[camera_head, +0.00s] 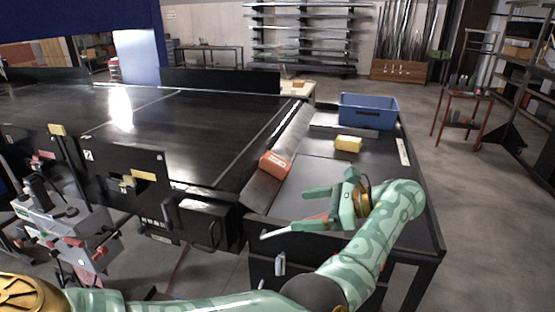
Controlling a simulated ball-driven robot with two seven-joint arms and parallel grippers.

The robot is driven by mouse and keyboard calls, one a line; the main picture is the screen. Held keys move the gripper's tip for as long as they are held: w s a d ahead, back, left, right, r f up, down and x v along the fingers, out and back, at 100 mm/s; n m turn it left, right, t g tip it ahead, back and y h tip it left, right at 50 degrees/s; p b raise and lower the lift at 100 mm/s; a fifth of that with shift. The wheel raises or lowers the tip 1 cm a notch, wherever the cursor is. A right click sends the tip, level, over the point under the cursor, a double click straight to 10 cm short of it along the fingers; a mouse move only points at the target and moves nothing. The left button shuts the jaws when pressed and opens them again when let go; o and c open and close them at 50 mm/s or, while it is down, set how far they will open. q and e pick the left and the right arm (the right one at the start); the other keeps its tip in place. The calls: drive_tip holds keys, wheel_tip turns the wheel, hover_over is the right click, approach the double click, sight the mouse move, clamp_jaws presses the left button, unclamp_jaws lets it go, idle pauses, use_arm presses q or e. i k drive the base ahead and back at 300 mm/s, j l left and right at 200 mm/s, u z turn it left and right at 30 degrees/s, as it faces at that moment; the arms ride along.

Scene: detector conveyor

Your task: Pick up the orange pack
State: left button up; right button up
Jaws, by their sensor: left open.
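The orange pack (275,165) lies on the sloped grey strip between the black conveyor and the dark side table. It is tilted with the slope, and its top and near side show. My left gripper (286,215) is open and empty over the near part of the side table. Its fingers point left, and it is nearer to me than the pack and apart from it. My right gripper is not in view.
A yellow pack (348,144) lies on the side table (318,175), near a blue bin (368,112) at its far end. The wide black conveyor (170,130) fills the left. A red-framed stand (463,110) is at the right. The table's middle is clear.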

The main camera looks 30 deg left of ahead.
sight(280, 168)
drive_tip(key=i+j, duration=0.5)
drive_tip(key=i, duration=0.2)
drive_tip(key=i+j, duration=0.55)
drive_tip(key=i, duration=0.15)
